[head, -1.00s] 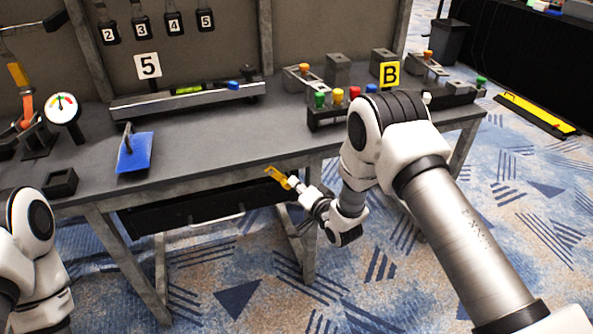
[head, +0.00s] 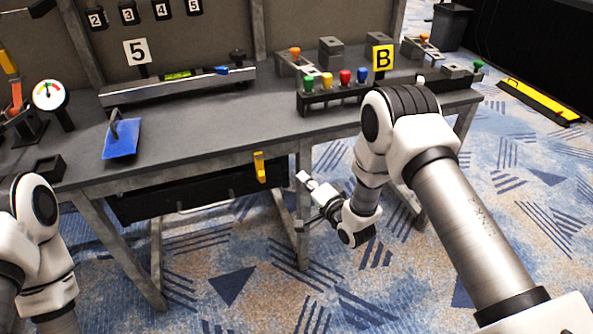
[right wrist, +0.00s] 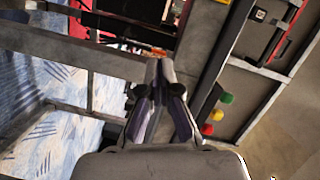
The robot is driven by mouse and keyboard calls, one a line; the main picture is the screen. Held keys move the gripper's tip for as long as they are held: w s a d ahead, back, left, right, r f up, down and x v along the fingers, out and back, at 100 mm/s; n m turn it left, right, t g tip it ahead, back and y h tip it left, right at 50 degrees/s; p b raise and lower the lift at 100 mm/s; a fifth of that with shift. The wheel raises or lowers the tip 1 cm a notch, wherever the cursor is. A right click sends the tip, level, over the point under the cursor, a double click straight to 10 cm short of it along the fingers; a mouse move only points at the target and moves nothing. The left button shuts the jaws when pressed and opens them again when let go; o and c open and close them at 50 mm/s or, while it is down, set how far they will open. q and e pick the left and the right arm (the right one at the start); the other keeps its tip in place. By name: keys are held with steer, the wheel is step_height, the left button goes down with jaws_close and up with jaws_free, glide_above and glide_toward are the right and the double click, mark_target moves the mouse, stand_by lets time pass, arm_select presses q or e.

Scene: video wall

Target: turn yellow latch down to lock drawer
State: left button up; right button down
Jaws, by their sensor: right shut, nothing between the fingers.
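The yellow latch (head: 260,167) hangs on the table's front edge in the head view. It stands close to vertical, its long end pointing down in front of the black drawer (head: 150,203). The drawer sits under the tabletop and a pale handle (head: 205,208) runs along its front. My right gripper (head: 302,177) is just right of the latch, apart from it, shut and empty. In the right wrist view its fingers (right wrist: 160,65) are together, with a small orange-yellow patch just beyond the tips. My left gripper is outside the view.
The grey table (head: 215,128) carries a blue trowel-like tool (head: 122,140), a dial gauge (head: 49,95), a rail with a level (head: 178,86) and a rack of coloured knobs (head: 320,98). A table leg (head: 303,225) stands below my right gripper.

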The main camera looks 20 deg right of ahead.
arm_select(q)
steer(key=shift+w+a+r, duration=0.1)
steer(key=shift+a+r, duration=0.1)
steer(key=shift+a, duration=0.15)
arm_select(e)
steer(key=s, duration=0.6)
steer(key=shift+d+r, duration=0.15)
steer(key=shift+d, duration=0.3)
steer(key=s+f+n+g+h, duration=0.3)
steer(key=s+f+g, duration=0.5)
steer(key=s+f, duration=0.75)
steer(key=s+d+f+n+g+h, duration=0.15)
steer(key=s+n+g, duration=0.6)
steer(key=s, duration=1.15)
arm_select(q)
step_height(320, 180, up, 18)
steer(key=p, duration=1.8)
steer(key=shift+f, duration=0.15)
arm_select(e)
step_height(320, 180, up, 18)
steer(key=shift+s+d+g, duration=0.25)
steer(key=shift+s+g, duration=0.05)
steer(key=shift+g, duration=0.15)
